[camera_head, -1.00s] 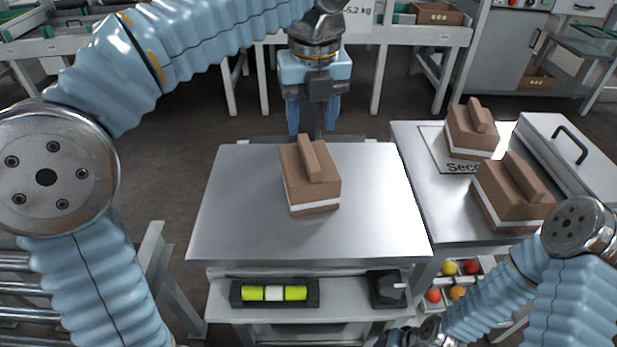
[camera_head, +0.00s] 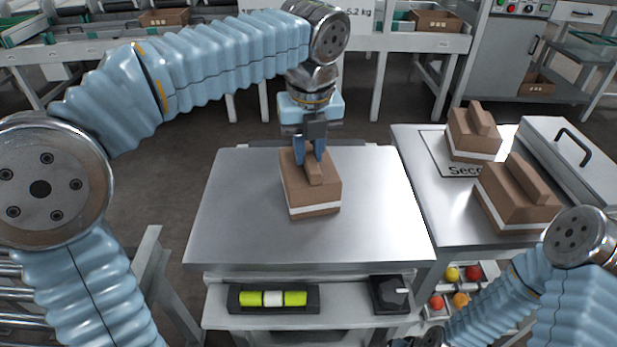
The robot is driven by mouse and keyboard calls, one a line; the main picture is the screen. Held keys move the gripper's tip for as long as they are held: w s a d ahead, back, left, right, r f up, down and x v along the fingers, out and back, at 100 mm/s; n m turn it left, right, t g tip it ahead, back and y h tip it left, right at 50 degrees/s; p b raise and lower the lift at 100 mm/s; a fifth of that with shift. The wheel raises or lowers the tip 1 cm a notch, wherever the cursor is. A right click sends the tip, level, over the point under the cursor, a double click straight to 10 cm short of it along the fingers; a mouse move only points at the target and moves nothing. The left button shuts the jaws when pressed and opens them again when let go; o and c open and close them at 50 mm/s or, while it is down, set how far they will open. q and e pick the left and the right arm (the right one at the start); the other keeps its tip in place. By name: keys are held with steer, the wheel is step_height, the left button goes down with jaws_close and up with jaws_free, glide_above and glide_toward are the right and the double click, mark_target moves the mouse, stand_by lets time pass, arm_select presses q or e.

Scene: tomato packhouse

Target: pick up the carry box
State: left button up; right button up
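The carry box (camera_head: 311,199) is a brown box with a white band and a raised brown handle bar on top. It stands upright on the middle table. My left gripper (camera_head: 311,157) points down over the far part of the box. Its two blue fingers are on either side of the handle bar and look closed against it. The contact faces are hidden. The box rests on the table top. My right arm shows at the lower right, but its gripper is out of view.
The steel table top (camera_head: 235,215) is otherwise clear. Two similar boxes (camera_head: 473,133) (camera_head: 517,197) stand on the side table (camera_head: 420,187) at right, near a lidded unit with a black handle (camera_head: 573,146). A shelf (camera_head: 345,315) below holds a level-like tray (camera_head: 273,298) and a black device (camera_head: 389,294).

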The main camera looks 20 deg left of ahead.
arm_select(q)
jaws_close()
